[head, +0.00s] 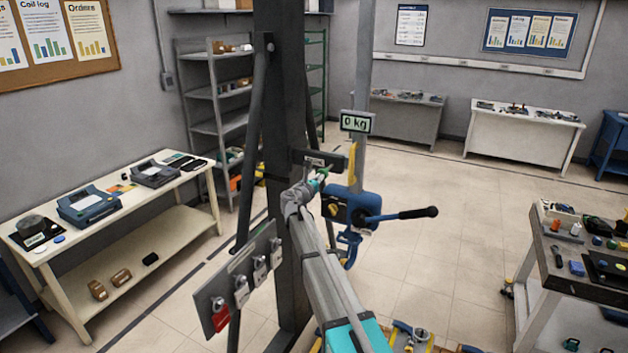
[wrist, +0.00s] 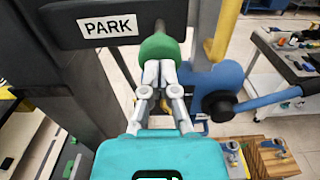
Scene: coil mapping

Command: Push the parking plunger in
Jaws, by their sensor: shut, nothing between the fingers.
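The parking plunger shows as a rounded green knob (wrist: 160,47) in the wrist view, at the right end of the dark block labelled PARK (wrist: 95,24). In the head view the knob (head: 323,173) is small, just below the PARK block (head: 318,159) on the dark column. My gripper (wrist: 158,72) is shut and empty, its fingertips right at the near face of the knob. They look to be touching it, but a small gap cannot be ruled out. In the head view my gripper (head: 312,185) partly hides the plunger. How far the plunger stands out cannot be told.
A blue winch (head: 350,206) with a black-handled crank (head: 415,213) sits close right of my gripper. A yellow bar (head: 352,163) and a 0 kg display (head: 356,122) are above it. A plate with padlocks (head: 240,283) stands at left.

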